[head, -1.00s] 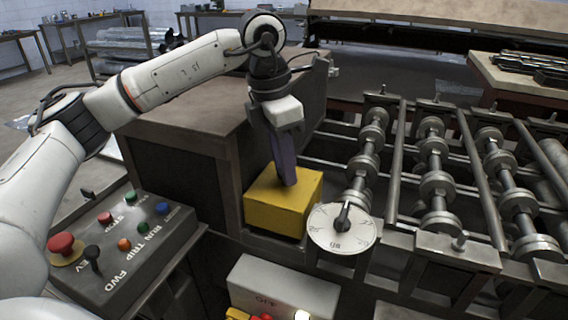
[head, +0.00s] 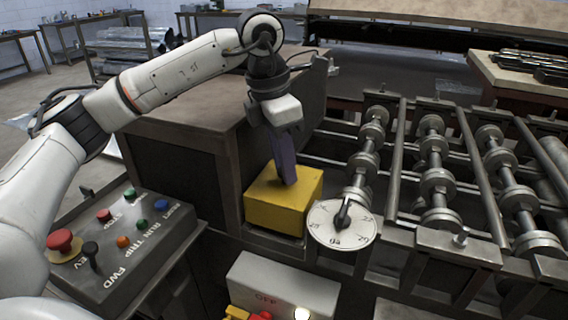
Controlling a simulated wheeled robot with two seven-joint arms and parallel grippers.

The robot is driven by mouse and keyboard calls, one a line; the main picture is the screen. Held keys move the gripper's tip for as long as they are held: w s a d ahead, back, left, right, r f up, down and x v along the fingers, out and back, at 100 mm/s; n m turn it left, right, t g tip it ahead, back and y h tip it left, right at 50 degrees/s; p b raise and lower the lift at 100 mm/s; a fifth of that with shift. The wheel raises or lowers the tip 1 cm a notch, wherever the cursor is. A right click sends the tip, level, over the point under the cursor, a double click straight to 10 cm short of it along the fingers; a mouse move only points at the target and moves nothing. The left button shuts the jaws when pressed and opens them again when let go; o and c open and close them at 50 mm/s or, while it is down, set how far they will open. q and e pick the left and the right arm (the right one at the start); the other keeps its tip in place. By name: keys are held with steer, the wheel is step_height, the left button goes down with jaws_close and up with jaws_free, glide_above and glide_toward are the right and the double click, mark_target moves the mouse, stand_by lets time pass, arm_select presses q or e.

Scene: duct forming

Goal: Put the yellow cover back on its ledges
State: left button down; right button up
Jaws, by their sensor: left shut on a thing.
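The yellow cover (head: 277,209) is a box shape at the near left corner of the roller machine, beside the dark cabinet and left of the round dial. My left gripper (head: 288,180) comes down from above and is shut on the yellow cover at its top. The fingertips meet the top of the cover, and the part they grip is hidden. The ledges are hidden under or behind the cover, so I cannot tell whether it rests on them. My right gripper is not in view.
The white dial (head: 341,226) with a dark knob stands close to the cover's right side. The dark cabinet (head: 190,135) is at its left. Roller shafts (head: 437,185) lie to the right. A button panel (head: 125,240) and a grey switch box (head: 283,287) are in front.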

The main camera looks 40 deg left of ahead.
arm_select(q)
steer(key=shift+s+d+f, duration=0.15)
steer(key=shift+s+f, duration=0.05)
steer(key=shift+f, duration=0.4)
steer(key=c, duration=1)
jaws_free()
steer(key=shift+f, duration=0.1)
step_height(320, 180, up, 7)
steer(key=p, duration=0.5)
steer(key=shift+w+p, duration=0.1)
steer(key=shift+p, duration=0.2)
steer(key=shift+r, duration=1.25)
